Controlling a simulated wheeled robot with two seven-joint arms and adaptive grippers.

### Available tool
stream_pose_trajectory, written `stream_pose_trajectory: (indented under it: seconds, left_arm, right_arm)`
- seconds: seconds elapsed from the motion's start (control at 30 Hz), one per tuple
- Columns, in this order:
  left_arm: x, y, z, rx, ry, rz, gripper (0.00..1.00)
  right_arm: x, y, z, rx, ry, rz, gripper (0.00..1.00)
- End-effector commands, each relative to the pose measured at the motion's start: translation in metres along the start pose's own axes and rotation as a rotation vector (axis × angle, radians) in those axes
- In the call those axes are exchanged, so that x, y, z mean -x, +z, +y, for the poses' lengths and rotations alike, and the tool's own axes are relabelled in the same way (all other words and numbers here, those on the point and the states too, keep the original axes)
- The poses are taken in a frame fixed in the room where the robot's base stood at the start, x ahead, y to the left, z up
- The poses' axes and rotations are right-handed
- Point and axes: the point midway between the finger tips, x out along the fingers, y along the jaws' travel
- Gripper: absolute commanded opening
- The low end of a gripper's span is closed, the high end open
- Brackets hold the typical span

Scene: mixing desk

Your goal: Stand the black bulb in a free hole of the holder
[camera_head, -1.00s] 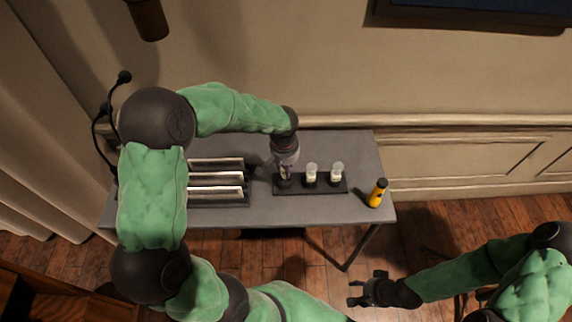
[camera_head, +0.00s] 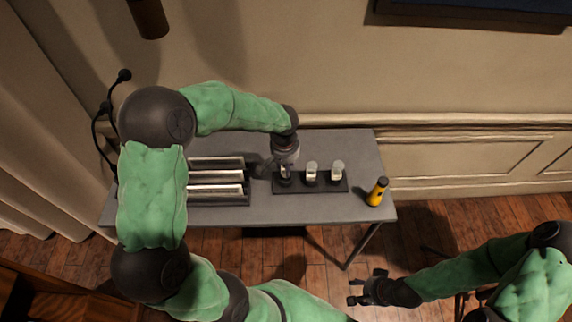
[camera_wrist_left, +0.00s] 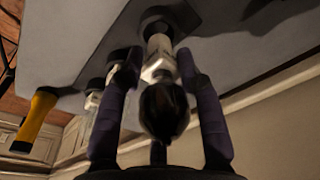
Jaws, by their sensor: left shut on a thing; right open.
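My left gripper (camera_head: 286,168) is over the left end of the dark holder (camera_head: 325,187). In the left wrist view, the black bulb (camera_wrist_left: 164,112) is between the fingers of the left gripper (camera_wrist_left: 159,65), which is shut on it. Its pale neck points at a dark round socket of the holder (camera_wrist_left: 160,18); I cannot tell how deep it sits there. Two pale-topped bulbs, one in the middle (camera_head: 312,170) and one on the right (camera_head: 337,169), stand upright in the holder. My right gripper (camera_head: 365,287) is open and empty, in front of the table and apart from it.
A dark rack with light bars (camera_head: 217,177) lies left of the holder. A black cable or microphone (camera_head: 123,76) is at the back left. The wall is close behind.

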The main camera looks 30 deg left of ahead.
Motion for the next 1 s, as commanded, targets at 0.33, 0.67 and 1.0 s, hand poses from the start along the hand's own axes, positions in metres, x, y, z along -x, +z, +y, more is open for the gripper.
stream_pose_trajectory:
  seconds: [0.33, 0.67, 1.0]
  left_arm:
    - [-0.003, 0.0, 0.0, 0.0, 0.0, 0.0, 0.06]
    - [-0.011, 0.001, 0.0, 0.0, 0.0, 0.0, 0.06]
    - [-0.02, 0.002, 0.0, 0.0, 0.0, 0.0, 0.06]
  right_arm:
    - [-0.002, 0.0, 0.001, 0.0, 0.0, 0.0, 0.52]
    - [-0.009, 0.0, 0.003, 0.0, 0.0, 0.0, 0.52]
    - [-0.015, -0.001, 0.005, 0.0, 0.0, 0.0, 0.52]
